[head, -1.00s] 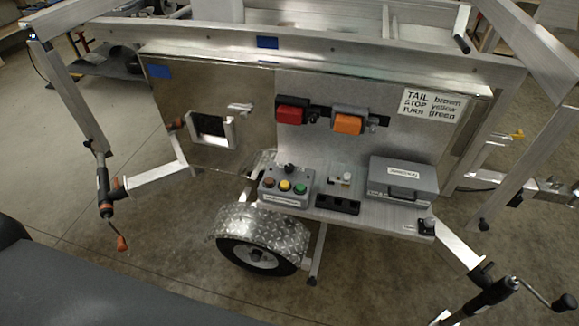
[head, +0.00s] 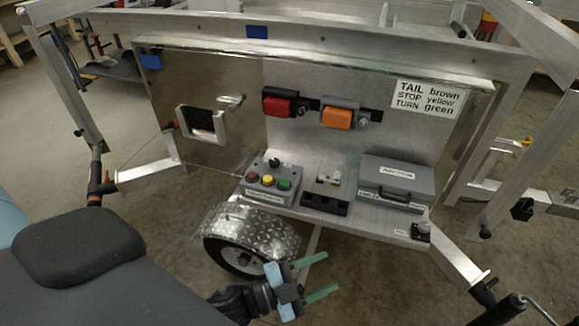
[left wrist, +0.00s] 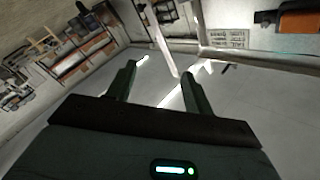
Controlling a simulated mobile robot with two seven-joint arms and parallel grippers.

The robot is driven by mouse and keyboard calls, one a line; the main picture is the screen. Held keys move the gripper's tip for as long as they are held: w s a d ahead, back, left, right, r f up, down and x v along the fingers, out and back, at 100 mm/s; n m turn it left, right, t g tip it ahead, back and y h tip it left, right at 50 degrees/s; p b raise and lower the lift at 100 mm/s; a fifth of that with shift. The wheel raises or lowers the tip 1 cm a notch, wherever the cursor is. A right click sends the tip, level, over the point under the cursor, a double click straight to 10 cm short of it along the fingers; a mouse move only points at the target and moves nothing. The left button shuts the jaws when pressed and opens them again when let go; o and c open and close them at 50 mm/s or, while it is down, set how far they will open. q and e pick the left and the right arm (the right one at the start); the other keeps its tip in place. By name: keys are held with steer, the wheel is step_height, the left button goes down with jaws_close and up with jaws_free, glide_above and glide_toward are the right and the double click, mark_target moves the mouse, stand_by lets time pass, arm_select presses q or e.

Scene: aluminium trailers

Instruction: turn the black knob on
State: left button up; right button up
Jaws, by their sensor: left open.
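The black knob (head: 274,163) stands on top of a grey control box (head: 262,190), behind a row of brown, yellow and green buttons. The box sits on the left part of the trailer's metal shelf. My left gripper (head: 327,274) is open and empty, low in front of the shelf and apart from it. It is below and to the right of the knob. Its two fingers also show apart in the left wrist view (left wrist: 158,74), with nothing between them. I cannot make out the knob in that view. My right gripper is not in view.
A grey case (head: 398,182) and a black socket block (head: 325,204) share the shelf, with a small round knob (head: 422,228) at its right corner. Red (head: 280,102) and orange (head: 337,117) lamps are on the panel. A wheel fender (head: 252,228) juts out below.

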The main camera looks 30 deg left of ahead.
arm_select(q)
steer(key=w+d+r+m+g+h+b, duration=0.2)
steer(key=w+d+m+g+h+b, duration=0.15)
steer(key=m+g+h, duration=0.45)
steer(key=m+g+y+b, duration=0.2)
steer(key=m+y+b, duration=0.85)
steer(key=y, duration=0.95)
glide_toward(274, 162)
steer(key=shift+g, duration=0.3)
steer(key=shift+w+b+x, duration=0.15)
steer(key=shift+b+x, duration=0.25)
steer(key=shift+x, duration=1.7)
steer(key=shift+w+b+x, duration=0.15)
steer(key=shift+b+x, duration=0.2)
steer(key=shift+x, duration=1.7)
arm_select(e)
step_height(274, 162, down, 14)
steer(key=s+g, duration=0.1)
arm_select(q)
steer(key=shift+r, duration=0.1)
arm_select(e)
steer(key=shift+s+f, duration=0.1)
arm_select(q)
steer(key=c, duration=1)
